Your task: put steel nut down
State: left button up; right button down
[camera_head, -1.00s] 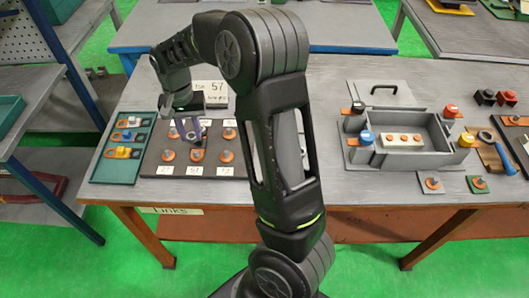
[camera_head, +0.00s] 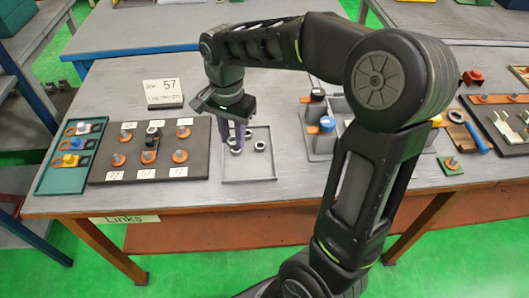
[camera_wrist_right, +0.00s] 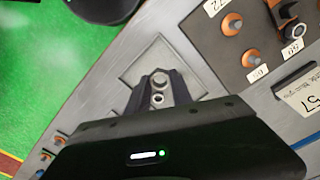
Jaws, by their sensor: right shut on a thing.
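My right gripper (camera_head: 236,137) is shut on a steel nut (camera_head: 236,151), low over the shallow grey tray (camera_head: 250,181). Whether the held nut touches the tray floor cannot be told. Other nuts (camera_head: 260,146) lie in the tray to the right of and behind the held one. In the right wrist view the gripper (camera_wrist_right: 159,92) has the steel nut (camera_wrist_right: 158,98) between its dark fingertips. Another nut (camera_wrist_right: 159,76) sits just beyond, on the tray (camera_wrist_right: 138,64). My left gripper is out of view.
Left of the tray is a dark board (camera_head: 103,176) with several orange-based pegs and number cards. A grey box (camera_head: 318,145), partly behind my arm, stands at right.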

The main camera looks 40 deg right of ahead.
send_over(236, 169)
jog(key=shift+f+p, duration=0.35)
jog(key=shift+f, duration=2.8)
jog(key=shift+f, duration=0.1)
jog(key=shift+f, duration=1.8)
jog(key=shift+f, duration=0.2)
jog(key=c, duration=1.4)
grip_release()
